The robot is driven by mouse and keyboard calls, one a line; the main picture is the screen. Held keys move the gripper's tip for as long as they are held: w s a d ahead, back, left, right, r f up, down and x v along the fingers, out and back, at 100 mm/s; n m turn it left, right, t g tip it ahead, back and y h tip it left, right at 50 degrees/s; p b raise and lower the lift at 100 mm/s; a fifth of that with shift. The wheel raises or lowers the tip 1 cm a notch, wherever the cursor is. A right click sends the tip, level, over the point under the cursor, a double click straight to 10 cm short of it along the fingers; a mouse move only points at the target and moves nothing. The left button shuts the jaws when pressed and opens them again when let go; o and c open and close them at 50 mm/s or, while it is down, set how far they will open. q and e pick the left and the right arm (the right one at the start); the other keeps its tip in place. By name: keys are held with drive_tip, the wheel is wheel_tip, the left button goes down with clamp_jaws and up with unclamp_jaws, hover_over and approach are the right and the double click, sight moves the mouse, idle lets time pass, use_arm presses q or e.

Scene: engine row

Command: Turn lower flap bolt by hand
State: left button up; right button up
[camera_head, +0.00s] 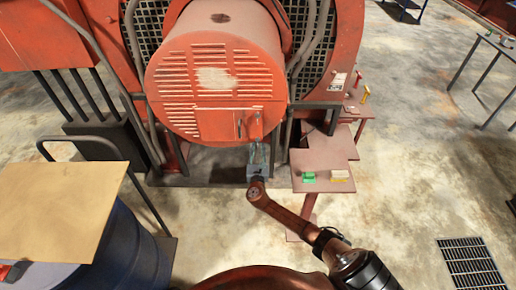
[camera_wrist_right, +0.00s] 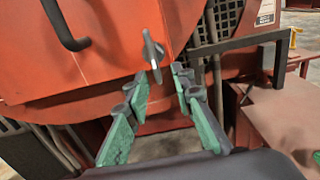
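The lower flap bolt (camera_wrist_right: 152,50) is a grey metal piece with a crossbar, standing out from the red flap (camera_wrist_right: 112,40) in the right wrist view. A black curved handle (camera_wrist_right: 66,28) is left of it. My right gripper (camera_wrist_right: 160,82) is open, with green-padded fingers on either side of an empty gap. The bolt lies just beyond the fingertips, near the middle of the gap; I cannot tell if they touch. In the head view the right gripper (camera_head: 258,150) is below the round red housing (camera_head: 214,82); the bolt is not clear there. My left gripper is not in view.
Grey pipes and a dark bracket (camera_wrist_right: 238,42) run close right of the flap. A tan board (camera_head: 62,205) covers a blue drum (camera_head: 130,250) at left.

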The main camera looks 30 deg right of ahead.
drive_tip(key=v, duration=1.1)
drive_tip(key=shift+s, duration=0.25)
drive_tip(key=s+d+f+m+g+y+b, duration=0.1)
drive_tip(key=s+d+f+m+g, duration=0.15)
drive_tip(key=f, duration=0.75)
drive_tip(key=s+d+f+m+g+y+b, duration=0.15)
drive_tip(key=s+f, duration=0.25)
drive_tip(key=f, duration=0.6)
drive_tip(key=s+d+f+m+g+y+b, duration=0.1)
drive_tip(key=s+f+m+g, duration=0.25)
drive_tip(key=f, duration=0.65)
drive_tip(key=s+a+f+m+g+y+b, duration=0.2)
drive_tip(key=s+f+m, duration=0.5)
drive_tip(key=s+f, duration=1.05)
drive_tip(key=s+a+f+m+g+y+b, duration=0.2)
drive_tip(key=s+f+m, duration=0.5)
drive_tip(key=s, duration=0.8)
drive_tip(key=s+a+f+m+g+y+b, duration=0.2)
drive_tip(key=s+a+f+m, duration=0.2)
drive_tip(key=s+f+m, duration=0.3)
drive_tip(key=s+f, duration=0.4)
drive_tip(key=s, duration=0.4)
drive_tip(key=shift+a+f+g, duration=0.15)
drive_tip(key=shift+a+g, duration=0.2)
